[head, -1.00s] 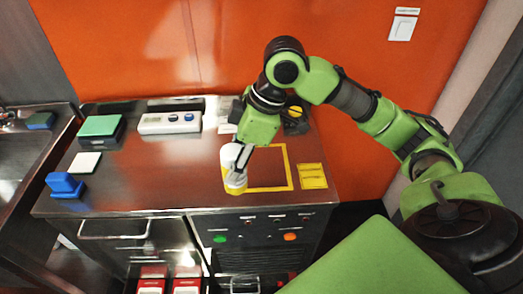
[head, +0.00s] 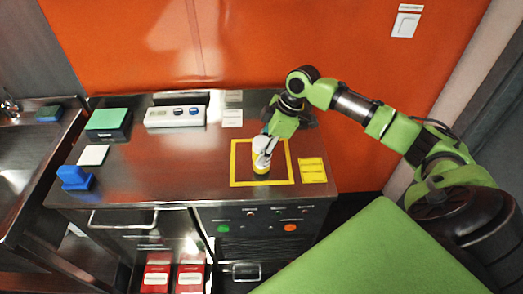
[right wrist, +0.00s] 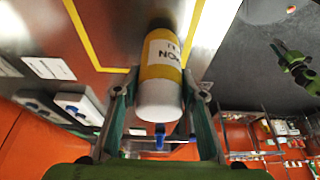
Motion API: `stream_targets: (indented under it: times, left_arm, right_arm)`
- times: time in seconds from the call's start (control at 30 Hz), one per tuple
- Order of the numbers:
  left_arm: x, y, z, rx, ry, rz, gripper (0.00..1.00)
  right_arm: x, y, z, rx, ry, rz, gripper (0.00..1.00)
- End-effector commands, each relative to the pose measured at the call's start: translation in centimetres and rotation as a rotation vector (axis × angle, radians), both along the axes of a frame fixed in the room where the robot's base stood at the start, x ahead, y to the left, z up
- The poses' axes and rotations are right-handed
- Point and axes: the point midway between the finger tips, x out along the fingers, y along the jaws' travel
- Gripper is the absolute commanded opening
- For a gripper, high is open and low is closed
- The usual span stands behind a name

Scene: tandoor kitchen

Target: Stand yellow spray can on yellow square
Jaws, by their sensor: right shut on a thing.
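The yellow spray can (head: 261,170) has a yellow body and a white upper part. My right gripper (head: 266,148) is shut on the can from above. In the right wrist view the can (right wrist: 160,95) sits between both fingers, its white end nearest the camera and a white label on its yellow body. The can's base is too small to tell whether it touches the counter. My left gripper (right wrist: 285,55) shows small at the right of that view, its fingers unclear.
A yellow pad (head: 313,170) lies right of the square. A white switch box (head: 175,116), a green-topped block (head: 108,123), a white pad (head: 93,155) and a blue object (head: 76,178) stand farther left. The counter between them and the square is clear.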

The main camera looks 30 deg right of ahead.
Motion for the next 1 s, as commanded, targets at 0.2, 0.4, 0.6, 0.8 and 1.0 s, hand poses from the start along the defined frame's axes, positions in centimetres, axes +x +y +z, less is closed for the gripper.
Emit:
stream_targets:
  times: [0.2,0.4,0.6,0.8,1.0]
  left_arm:
    - [0.0,0.0,1.0,0.001,0.0,0.001,0.24]
    - [0.0,0.1,0.9,0.001,0.001,0.002,0.24]
    - [-0.1,0.3,0.9,0.003,0.002,0.003,0.24]
    - [-0.1,0.4,0.9,0.004,0.002,0.003,0.24]
    - [-0.2,0.4,0.7,0.004,0.003,0.003,0.24]
  right_arm:
    - [0.0,0.0,-1.5,0.0,-0.001,0.0,0.11]
    - [0.0,0.0,-1.5,0.0,-0.001,0.0,0.11]
    - [0.0,0.1,-1.8,0.0,0.0,0.0,0.55]
    - [0.0,0.1,-1.7,0.0,0.0,0.0,0.55]
    - [-0.1,-0.1,-1.1,0.0,-0.002,0.0,0.55]
